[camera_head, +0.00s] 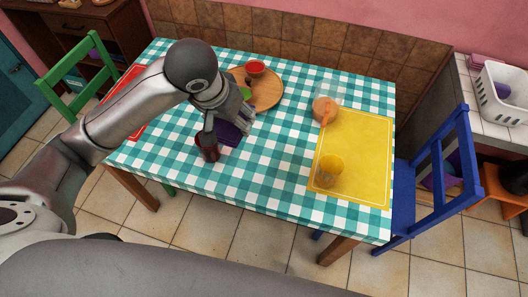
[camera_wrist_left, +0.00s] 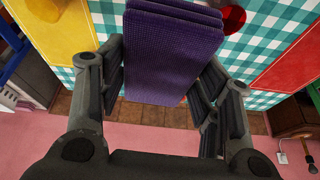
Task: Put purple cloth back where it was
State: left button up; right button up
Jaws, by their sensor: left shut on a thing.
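My left gripper (camera_head: 226,122) is shut on a folded purple cloth (camera_head: 229,133) above the left part of the checked table. The arm partly hides the cloth in the head view. In the left wrist view the cloth (camera_wrist_left: 170,45) stands out between the two fingers as a thick stack of folded layers, with the checked tablecloth behind it. I cannot tell whether the cloth touches the table. My right gripper is not in view.
A dark red cup (camera_head: 207,147) stands close to the held cloth. A yellow mat (camera_head: 365,140) with a glass (camera_head: 329,172) lies right. A blue chair (camera_head: 440,170) and green chair (camera_head: 85,72) flank the table.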

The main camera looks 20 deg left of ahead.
pick_arm(q)
jog(key=f, duration=0.1)
jog(key=d+f+m, duration=0.1)
jog(key=f, duration=0.1)
jog(key=shift+f+m+g+h, duration=0.1)
jog(key=shift+m+g+h, duration=0.2)
jog(key=s+d+f+m+h+b, duration=0.2)
jog(key=s+d+f+m+b, duration=0.15)
jog(key=s+f+m, duration=0.5)
jog(key=w+f, duration=0.3)
jog(key=w, duration=0.2)
jog(key=w+a+f+n+p, duration=0.1)
jog(key=w+f, duration=0.3)
jog(key=w+f+n+p, duration=0.1)
jog(key=w+f, duration=0.2)
jog(key=w, duration=0.2)
jog(key=shift+w+a+f+g, duration=0.25)
jog(key=shift+w+g, duration=0.05)
jog(key=shift+g, duration=0.1)
jog(key=shift+w+f, duration=0.3)
jog(key=shift+f, duration=0.1)
notch_tip(320, 180, down, 3)
jog(key=shift+w+a+r+p, duration=0.1)
jog(key=shift+p, duration=0.45)
jog(key=shift+f, duration=0.3)
